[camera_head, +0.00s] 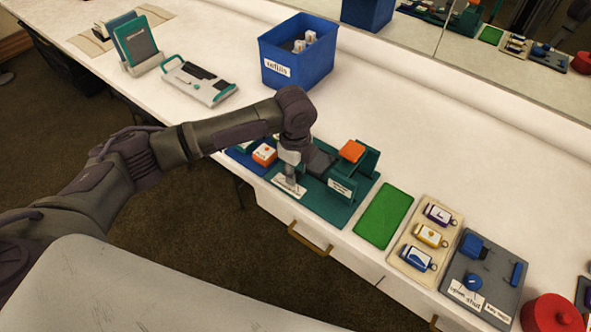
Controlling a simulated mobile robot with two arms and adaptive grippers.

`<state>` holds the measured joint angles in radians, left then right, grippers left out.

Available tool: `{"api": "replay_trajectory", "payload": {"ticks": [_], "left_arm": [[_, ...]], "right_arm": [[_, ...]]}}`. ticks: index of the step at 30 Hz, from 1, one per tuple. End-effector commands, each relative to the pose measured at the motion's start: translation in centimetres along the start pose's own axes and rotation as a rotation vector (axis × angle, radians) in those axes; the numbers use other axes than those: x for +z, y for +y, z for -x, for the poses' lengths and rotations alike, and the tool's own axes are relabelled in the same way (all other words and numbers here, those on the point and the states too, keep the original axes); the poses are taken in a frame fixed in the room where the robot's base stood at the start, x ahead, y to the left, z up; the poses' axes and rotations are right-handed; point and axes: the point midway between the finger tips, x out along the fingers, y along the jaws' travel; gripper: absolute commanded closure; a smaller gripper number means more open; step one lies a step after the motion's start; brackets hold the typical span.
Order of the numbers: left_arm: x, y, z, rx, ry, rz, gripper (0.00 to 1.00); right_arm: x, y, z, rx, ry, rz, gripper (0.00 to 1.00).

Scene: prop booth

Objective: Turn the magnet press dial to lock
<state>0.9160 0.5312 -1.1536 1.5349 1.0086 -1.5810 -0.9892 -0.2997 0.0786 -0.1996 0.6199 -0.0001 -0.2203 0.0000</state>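The magnet press appears to be the dark green device (323,204) near the counter's front edge, with a raised block topped by an orange pad (352,150). It has white labels too small to read here. My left gripper (291,181) points down over the left part of its base, just behind the front label (287,188). The dial cannot be made out; my gripper and wrist cover that area. I cannot tell whether the fingers touch anything or how far apart they are. My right gripper is out of view.
A green mat (384,217), a beige board of tags (410,262), a grey panel with a blue knob (472,283) and a red round object (551,314) lie right. A blue bin (297,72) stands behind.

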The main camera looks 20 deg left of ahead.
Motion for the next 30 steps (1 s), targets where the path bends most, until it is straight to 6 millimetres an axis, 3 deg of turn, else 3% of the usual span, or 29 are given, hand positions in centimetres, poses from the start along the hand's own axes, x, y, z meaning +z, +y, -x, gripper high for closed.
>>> {"api": "replay_trajectory", "payload": {"ticks": [11,30], "left_arm": [[-0.1,0.1,0.4,0.004,0.001,0.069,1.00],[-0.1,0.1,0.6,0.006,-0.006,0.613,1.00]], "right_arm": [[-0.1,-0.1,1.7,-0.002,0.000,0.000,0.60],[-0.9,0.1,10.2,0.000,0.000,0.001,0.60]]}}
